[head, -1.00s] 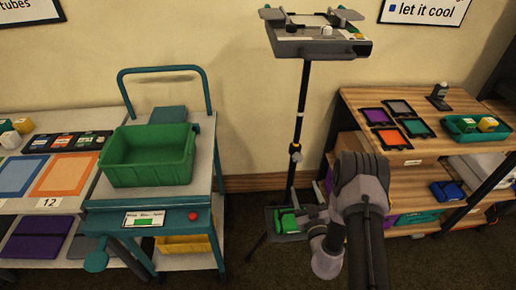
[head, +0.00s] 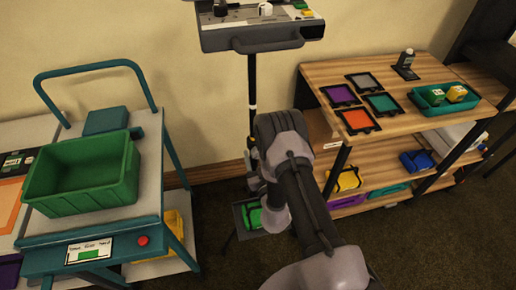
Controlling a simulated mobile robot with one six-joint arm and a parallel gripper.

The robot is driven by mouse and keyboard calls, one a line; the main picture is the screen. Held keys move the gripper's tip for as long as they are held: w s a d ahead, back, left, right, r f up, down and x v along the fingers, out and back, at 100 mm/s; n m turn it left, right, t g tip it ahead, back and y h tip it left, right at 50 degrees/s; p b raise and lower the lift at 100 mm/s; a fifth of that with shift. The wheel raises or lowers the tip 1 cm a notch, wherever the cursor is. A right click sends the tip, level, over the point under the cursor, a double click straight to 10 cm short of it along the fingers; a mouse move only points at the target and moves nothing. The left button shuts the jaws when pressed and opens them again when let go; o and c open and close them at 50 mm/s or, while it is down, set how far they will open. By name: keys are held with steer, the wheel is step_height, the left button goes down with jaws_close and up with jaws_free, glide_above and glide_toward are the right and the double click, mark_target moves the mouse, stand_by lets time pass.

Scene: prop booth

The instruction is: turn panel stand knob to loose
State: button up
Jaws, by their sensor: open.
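The panel stand is a thin black pole (head: 252,88) with a grey tray (head: 262,38) on top, in the head view. A small light fitting, which looks like the stand's knob (head: 251,143), sits on the pole just left of my arm's elbow. My arm covers part of this area. My gripper (head: 253,172) shows only as small grey parts by the lower pole, below the knob. Its fingertips are mostly hidden, and I cannot tell whether it touches the pole. I see nothing held in it.
A teal cart (head: 152,228) with a green bin (head: 82,178) stands to the left. A wooden shelf unit (head: 440,78) with coloured panels and a teal tray (head: 446,97) stands to the right. A lower platform with a green item (head: 250,216) is at the stand's foot. Carpet is clear at the lower right.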

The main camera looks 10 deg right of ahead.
steer(key=shift+s+a, duration=0.1)
jaws_close()
steer(key=shift+n, duration=0.4)
steer(key=n, duration=0.4)
steer(key=shift+r+p, duration=0.1)
steer(key=shift+p, duration=0.25)
steer(key=n, duration=0.8)
steer(key=shift+n, duration=2.4)
